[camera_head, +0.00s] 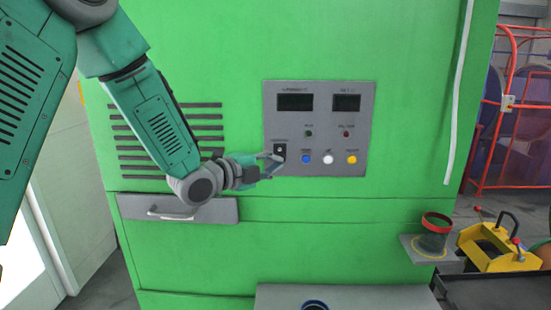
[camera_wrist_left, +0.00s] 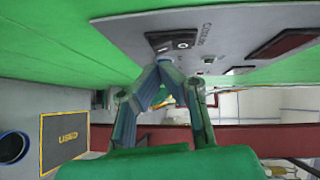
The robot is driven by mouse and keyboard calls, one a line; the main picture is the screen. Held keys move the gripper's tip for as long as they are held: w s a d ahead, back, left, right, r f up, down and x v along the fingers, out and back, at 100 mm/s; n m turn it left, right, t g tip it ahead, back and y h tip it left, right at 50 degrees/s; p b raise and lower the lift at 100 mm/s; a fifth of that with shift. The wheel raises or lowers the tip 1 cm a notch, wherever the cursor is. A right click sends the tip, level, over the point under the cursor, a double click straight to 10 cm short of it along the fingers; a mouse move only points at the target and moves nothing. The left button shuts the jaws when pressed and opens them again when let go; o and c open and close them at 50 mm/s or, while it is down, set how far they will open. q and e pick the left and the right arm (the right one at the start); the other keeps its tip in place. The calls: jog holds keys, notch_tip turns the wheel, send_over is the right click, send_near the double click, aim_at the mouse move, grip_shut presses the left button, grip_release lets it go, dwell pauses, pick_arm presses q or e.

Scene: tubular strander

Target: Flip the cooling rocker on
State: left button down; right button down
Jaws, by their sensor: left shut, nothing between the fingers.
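The cooling rocker (camera_head: 280,149) is a small black switch at the lower left of the grey control panel (camera_head: 315,94) on the green cabinet. In the left wrist view the rocker (camera_wrist_left: 172,41) sits on the panel beside printed lettering that begins "COOLIN". My left gripper (camera_head: 273,158) is shut and empty, with its fingertips at the lower edge of the rocker. In the left wrist view the fingertips (camera_wrist_left: 164,62) come together just below the rocker; I cannot tell whether they touch it. My right gripper is not in view.
Blue (camera_head: 306,159), white (camera_head: 328,159) and yellow (camera_head: 352,160) buttons sit right of the rocker, under two dark displays. A drawer handle (camera_head: 172,213) lies below my left forearm. A red-rimmed cup (camera_head: 436,222) stands on a side shelf at the right.

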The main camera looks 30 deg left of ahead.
pick_arm(q)
jog(key=shift+w+a+f, duration=0.15)
jog(key=shift+w+a, duration=0.3)
jog(key=shift+w, duration=0.1)
jog(key=shift+w+b, duration=0.1)
jog(key=shift+b, duration=0.35)
